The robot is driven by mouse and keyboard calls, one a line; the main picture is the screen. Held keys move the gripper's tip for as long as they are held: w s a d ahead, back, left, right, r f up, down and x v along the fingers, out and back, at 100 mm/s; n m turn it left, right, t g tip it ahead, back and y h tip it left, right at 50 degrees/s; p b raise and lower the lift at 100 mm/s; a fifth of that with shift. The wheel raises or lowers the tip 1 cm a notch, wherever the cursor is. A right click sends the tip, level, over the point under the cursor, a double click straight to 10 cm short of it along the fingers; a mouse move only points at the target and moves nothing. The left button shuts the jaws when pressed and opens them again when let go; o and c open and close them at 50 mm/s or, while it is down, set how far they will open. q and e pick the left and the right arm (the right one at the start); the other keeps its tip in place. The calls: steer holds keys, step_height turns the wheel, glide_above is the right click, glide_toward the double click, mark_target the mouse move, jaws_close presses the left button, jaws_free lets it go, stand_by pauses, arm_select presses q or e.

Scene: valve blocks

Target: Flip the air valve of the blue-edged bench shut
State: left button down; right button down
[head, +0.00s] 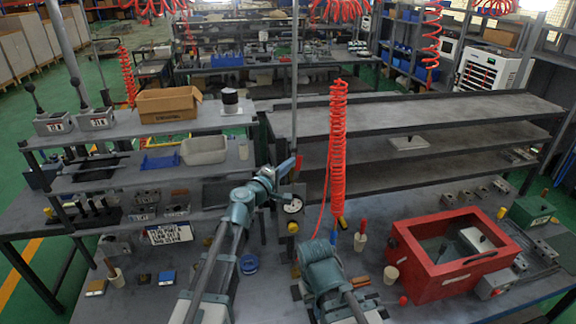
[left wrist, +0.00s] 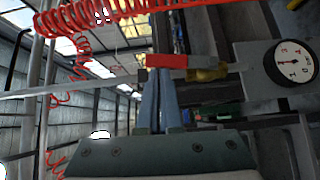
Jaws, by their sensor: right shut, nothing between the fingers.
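A red valve handle (head: 298,166) stands roughly upright above a round white gauge (head: 292,206) at the middle of the near bench. In the left wrist view, the red handle (left wrist: 166,61) crosses just at my left fingertips, with a yellow fitting (left wrist: 207,73) and the gauge (left wrist: 290,62) to its right. My left gripper (head: 287,167) is beside the handle, its fingers close together; whether they touch the handle is unclear. My right gripper (head: 304,287) is shut and empty, low over the bench top. No blue edge is clear on this bench.
A coiled red hose (head: 338,150) hangs right of the valve. A red open box (head: 455,255) stands on the right of the bench. Shelves at left hold a cardboard box (head: 168,104) and a grey bin (head: 204,150). Small blocks lie around the bench top.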

arm_select(q)
steer(key=d, duration=0.2)
steer(key=shift+w+d+r, duration=0.3)
steer(key=shift+w+d, duration=0.05)
steer(key=w+d+f+m+g+y+p, duration=0.1)
steer(key=d+f+m+g+y+p, duration=0.1)
steer(key=d, duration=0.4)
steer(key=shift+w+f+m+g+p, duration=0.3)
steer(key=shift+f+m+p, duration=0.1)
steer(key=shift+f, duration=0.4)
stand_by(0.6)
